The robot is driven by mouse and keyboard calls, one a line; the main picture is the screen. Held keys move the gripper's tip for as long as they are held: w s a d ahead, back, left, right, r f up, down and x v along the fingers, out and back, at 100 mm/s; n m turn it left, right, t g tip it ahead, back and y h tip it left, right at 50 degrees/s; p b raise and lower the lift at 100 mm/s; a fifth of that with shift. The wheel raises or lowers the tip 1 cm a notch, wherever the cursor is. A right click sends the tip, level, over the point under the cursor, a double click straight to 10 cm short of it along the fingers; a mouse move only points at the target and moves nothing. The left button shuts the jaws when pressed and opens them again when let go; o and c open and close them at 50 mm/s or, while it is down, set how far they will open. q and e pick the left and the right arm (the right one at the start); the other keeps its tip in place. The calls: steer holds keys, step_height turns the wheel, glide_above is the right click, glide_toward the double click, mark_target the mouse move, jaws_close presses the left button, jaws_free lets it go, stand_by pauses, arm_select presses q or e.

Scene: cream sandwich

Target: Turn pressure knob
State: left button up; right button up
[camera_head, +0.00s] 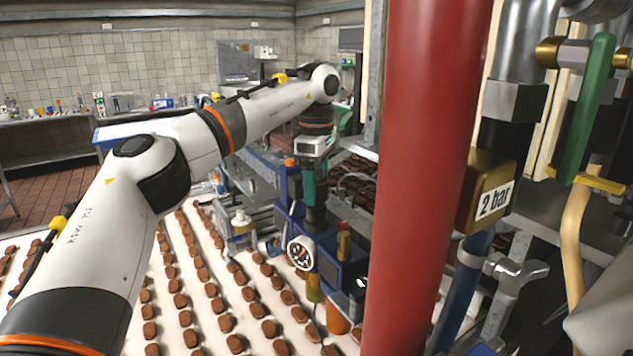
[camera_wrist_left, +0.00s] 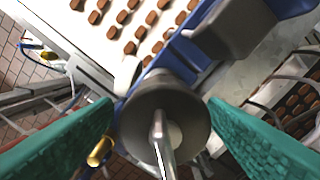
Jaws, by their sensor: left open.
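My left gripper (camera_head: 315,190) reaches down from above at the middle of the head view, over a blue machine unit (camera_head: 345,268) with a round dial gauge (camera_head: 301,254) on its front. In the left wrist view my left gripper (camera_wrist_left: 161,104) is open, one teal finger on each side of a dark round knob (camera_wrist_left: 135,128). A shiny metal rod crosses the knob's face. I cannot tell whether the fingers touch it. My right gripper is not in view.
A thick red pipe (camera_head: 420,150) stands close to the right of the unit. A "2 bar" sign (camera_head: 490,200) and a green lever (camera_head: 588,108) are on pipework at right. Rows of brown biscuits lie on a white conveyor (camera_head: 205,330). A brass fitting (camera_wrist_left: 100,151) lies near the left finger.

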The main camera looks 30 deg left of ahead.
arm_select(q)
steer(key=shift+w+f, duration=0.1)
steer(key=shift+f, duration=0.05)
steer(key=shift+w, duration=0.1)
steer(key=c, duration=1)
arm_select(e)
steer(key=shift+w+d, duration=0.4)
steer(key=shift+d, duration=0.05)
